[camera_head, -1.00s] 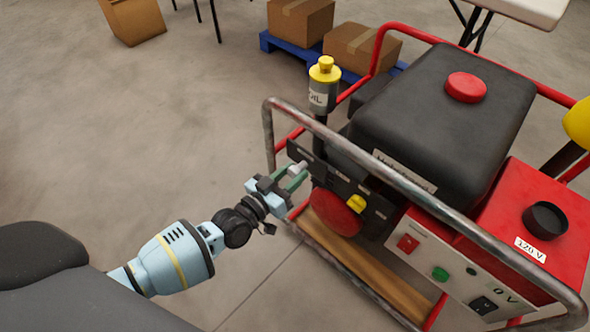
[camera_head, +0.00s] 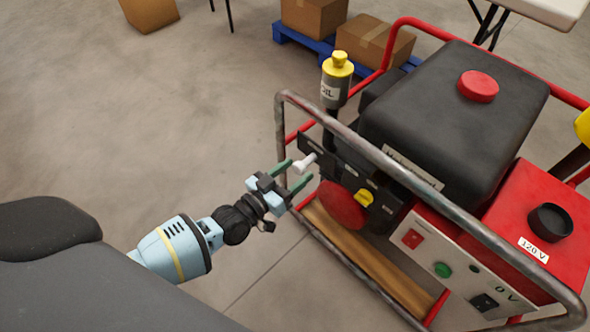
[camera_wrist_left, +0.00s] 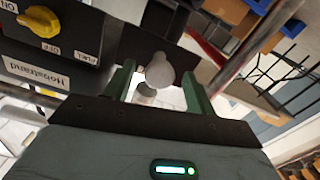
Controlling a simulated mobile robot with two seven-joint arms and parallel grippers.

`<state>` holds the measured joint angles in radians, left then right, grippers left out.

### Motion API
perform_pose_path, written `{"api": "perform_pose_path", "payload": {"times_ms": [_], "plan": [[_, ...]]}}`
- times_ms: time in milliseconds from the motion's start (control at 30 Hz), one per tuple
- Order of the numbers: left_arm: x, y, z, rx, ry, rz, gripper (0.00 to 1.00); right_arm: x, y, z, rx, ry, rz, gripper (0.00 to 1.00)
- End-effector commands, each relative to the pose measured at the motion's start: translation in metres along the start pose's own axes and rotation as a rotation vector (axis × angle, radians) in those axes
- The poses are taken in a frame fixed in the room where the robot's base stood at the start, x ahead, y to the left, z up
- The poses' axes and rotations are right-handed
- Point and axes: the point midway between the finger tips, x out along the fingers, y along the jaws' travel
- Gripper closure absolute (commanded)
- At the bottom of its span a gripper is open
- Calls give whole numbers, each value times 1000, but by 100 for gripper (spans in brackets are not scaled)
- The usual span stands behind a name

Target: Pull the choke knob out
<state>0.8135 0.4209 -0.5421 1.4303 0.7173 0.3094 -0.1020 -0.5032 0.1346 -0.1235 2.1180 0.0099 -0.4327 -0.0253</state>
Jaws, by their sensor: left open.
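The choke knob (camera_head: 304,164) is a pale grey-white knob on a stem. It sticks out from the black control panel (camera_head: 345,175) of the generator. My left gripper (camera_head: 301,170) is open, its two green fingers pointing at the panel, with the knob's end near the fingertips. In the left wrist view the round knob (camera_wrist_left: 159,71) appears between the spread fingers of the gripper (camera_wrist_left: 158,69), with a gap visible on each side. My right gripper is not in view.
A metal frame tube (camera_head: 400,180) runs in front of the generator, close to the knob. A yellow fuel lever (camera_head: 364,197) and a red disc (camera_head: 343,204) sit nearby.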

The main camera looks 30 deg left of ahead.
Motion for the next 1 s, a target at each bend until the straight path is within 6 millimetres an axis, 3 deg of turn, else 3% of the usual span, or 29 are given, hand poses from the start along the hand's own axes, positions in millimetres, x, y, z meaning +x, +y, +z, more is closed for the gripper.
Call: {"api": "perform_pose_path", "payload": {"times_ms": [200, 433, 1000], "plan": [[-36, 0, -2, 1, -2, 0, 44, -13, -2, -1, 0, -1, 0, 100], [-64, 0, -1, 1, -1, 0, 44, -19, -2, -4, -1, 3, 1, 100], [-70, 0, 0, 1, 0, 0, 44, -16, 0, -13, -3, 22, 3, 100]]}}
